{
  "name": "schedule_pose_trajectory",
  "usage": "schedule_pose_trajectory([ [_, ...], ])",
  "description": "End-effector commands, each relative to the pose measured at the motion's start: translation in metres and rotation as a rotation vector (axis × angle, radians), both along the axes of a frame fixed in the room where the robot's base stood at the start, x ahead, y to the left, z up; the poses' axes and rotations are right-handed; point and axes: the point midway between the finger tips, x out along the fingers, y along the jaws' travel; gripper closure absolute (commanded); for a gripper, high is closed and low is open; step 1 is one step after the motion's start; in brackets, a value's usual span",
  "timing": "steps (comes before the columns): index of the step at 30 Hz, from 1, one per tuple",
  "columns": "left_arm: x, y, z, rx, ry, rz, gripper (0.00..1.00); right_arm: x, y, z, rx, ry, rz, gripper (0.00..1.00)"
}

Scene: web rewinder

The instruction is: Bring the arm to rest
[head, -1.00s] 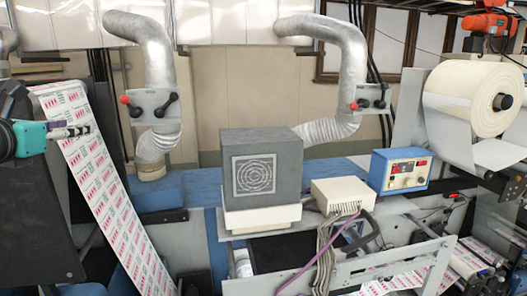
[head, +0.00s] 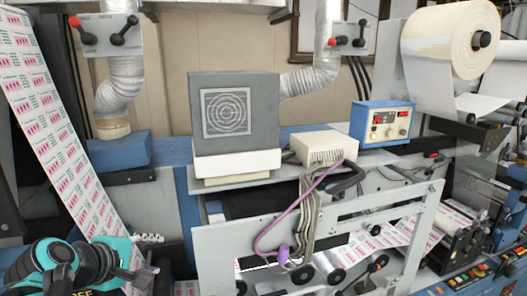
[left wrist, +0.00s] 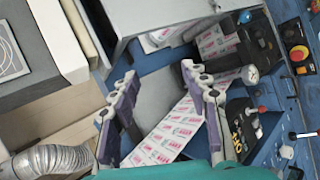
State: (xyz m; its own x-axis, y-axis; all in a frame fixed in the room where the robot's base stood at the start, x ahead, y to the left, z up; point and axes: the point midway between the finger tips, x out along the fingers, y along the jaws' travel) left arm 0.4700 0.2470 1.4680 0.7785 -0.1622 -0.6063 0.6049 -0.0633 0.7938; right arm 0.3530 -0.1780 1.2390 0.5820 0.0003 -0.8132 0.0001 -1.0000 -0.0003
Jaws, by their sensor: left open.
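My left arm, teal and black, comes in at the lower left of the head view. Its gripper (head: 151,255) is in front of the lower machine frame, right of the long printed label web (head: 50,120). In the left wrist view the left gripper (left wrist: 160,71) shows two purple-grey padded fingers spread wide apart. Nothing is held between them. Behind the fingers lies a strip of printed label web (left wrist: 172,130), apparently below and apart from them. My right gripper is in neither current view.
A grey box with a ring pattern (head: 262,105), a cream box (head: 323,147) and a blue control box (head: 382,122) stand on the machine. A metal side frame (head: 225,250), purple cable (head: 262,238) and rollers (head: 301,273) are right of my gripper. A white roll (head: 450,40) hangs at upper right.

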Motion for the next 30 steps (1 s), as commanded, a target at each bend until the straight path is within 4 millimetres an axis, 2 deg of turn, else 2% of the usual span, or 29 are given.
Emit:
schedule_pose_trajectory([
  [1,-0.009,-0.014,-0.055,0.092,0.015,-0.082,0.54,0.000,0.000,-0.033,0.000,0.000,0.000,0.60],
  [5,-0.033,-0.039,-0.156,0.353,0.049,-0.300,0.54,0.000,0.000,-0.078,0.000,0.000,0.000,0.60],
  [6,-0.041,-0.046,-0.187,0.433,0.059,-0.369,0.54,0.000,0.000,-0.092,0.000,0.000,0.000,0.60],
  [8,-0.054,-0.054,-0.233,0.555,0.070,-0.475,0.54,0.000,0.000,-0.113,0.000,0.000,0.000,0.60],
  [9,-0.063,-0.058,-0.263,0.634,0.076,-0.547,0.54,0.000,0.000,-0.127,0.000,0.000,0.000,0.60],
  [12,-0.084,-0.066,-0.331,0.821,0.090,-0.714,0.54,0.000,0.000,-0.158,0.000,0.000,0.000,0.60],
  [15,-0.101,-0.069,-0.381,0.971,0.099,-0.847,0.54,0.000,0.000,-0.180,0.000,0.000,0.000,0.60],
  [18,-0.111,-0.070,-0.411,1.072,0.103,-0.939,0.54,0.000,0.000,-0.193,0.000,0.000,0.000,0.60],
  [21,-0.117,-0.069,-0.424,1.124,0.108,-0.983,0.54,0.000,0.000,-0.197,0.000,0.000,0.000,0.60],
  [30,-0.118,-0.069,-0.424,1.138,0.109,-0.996,0.54,0.000,0.000,-0.195,0.000,0.000,0.000,0.60],
])
